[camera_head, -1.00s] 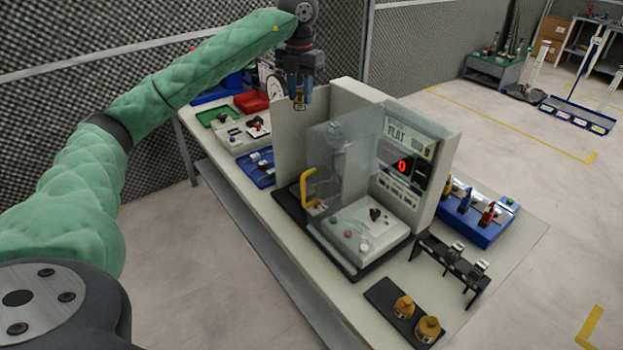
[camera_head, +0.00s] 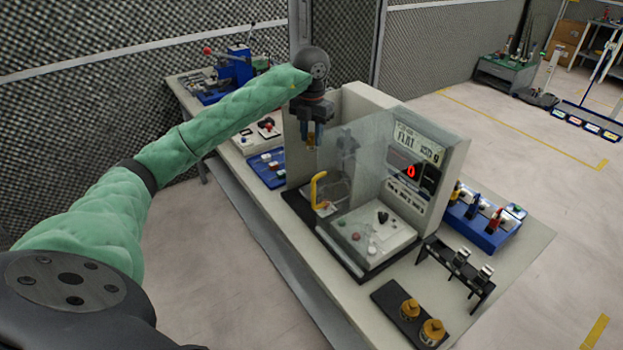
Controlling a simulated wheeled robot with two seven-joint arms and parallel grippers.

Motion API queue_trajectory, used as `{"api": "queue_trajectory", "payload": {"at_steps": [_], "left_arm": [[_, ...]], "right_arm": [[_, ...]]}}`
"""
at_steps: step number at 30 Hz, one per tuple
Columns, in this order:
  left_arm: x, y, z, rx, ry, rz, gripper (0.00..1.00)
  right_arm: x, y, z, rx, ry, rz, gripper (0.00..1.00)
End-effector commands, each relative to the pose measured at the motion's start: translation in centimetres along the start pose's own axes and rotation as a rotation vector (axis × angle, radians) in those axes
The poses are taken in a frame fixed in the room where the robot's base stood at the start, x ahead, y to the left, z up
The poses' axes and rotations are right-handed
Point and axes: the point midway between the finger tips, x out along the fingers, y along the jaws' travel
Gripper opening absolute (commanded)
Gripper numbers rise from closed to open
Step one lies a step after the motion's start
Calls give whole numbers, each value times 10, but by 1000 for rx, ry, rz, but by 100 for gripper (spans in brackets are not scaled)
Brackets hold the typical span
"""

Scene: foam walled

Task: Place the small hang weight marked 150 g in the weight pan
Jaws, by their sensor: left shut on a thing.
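My left gripper (camera_head: 313,138) points down beside the beige back panel of a bench apparatus (camera_head: 372,112). It is shut on a small brass-coloured thing that barely shows between its fingertips. I cannot read any marking on it. The apparatus has a clear shield, a yellow handle (camera_head: 317,187) and a red display showing 0. A grey hanging part (camera_head: 346,150) is blurred behind the shield, right of the gripper. I cannot make out the weight pan for certain. Two larger brass weights (camera_head: 432,331) stand on a black tray at the front. My right gripper is out of view.
The clear shield (camera_head: 362,165) stands close to the right of my gripper. A black rack (camera_head: 455,270) and a blue holder (camera_head: 480,215) stand at the right. A blue tray (camera_head: 266,170) lies on the table at the left. Open floor surrounds the table.

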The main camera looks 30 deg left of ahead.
Motion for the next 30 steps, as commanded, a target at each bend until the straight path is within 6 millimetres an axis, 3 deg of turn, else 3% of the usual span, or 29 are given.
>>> {"api": "queue_trajectory", "payload": {"at_steps": [15,21,26,30], "left_arm": [[96,0,0,0,3,-1,0],[120,0,0,-1,1,-1,0],[129,0,0,0,0,0,0],[147,0,0,-1,2,-2,0]], "right_arm": [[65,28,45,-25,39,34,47],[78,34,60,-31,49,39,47],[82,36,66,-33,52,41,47],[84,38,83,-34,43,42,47]]}}
